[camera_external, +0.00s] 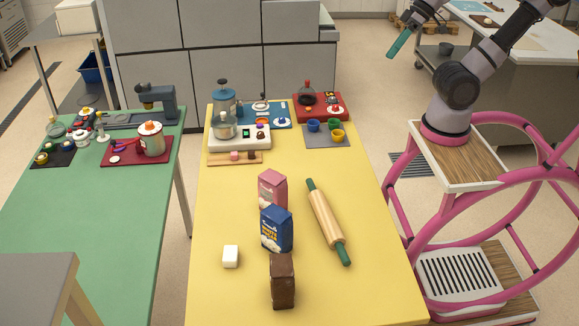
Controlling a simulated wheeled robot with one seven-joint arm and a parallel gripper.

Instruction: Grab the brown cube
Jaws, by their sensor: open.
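A small dark brown cube (249,155) appears to sit on a narrow wooden board (217,159) at the left of the yellow table, beside a small pinkish cube (234,155). It is too small for me to see detail. A larger, upright brown block or bag (282,281) stands near the front of the same table. My gripper (401,41) is at the top right, high up and far from both brown things. It is open, with a teal part pointing down and left. Nothing held in it can be made out.
A pink bag (272,189), a blue bag (277,230), a rolling pin (328,222) and a white cube (230,256) stand or lie on the yellow table (225,205). Toy cookware crowds its far end. A green table (95,215) is at left.

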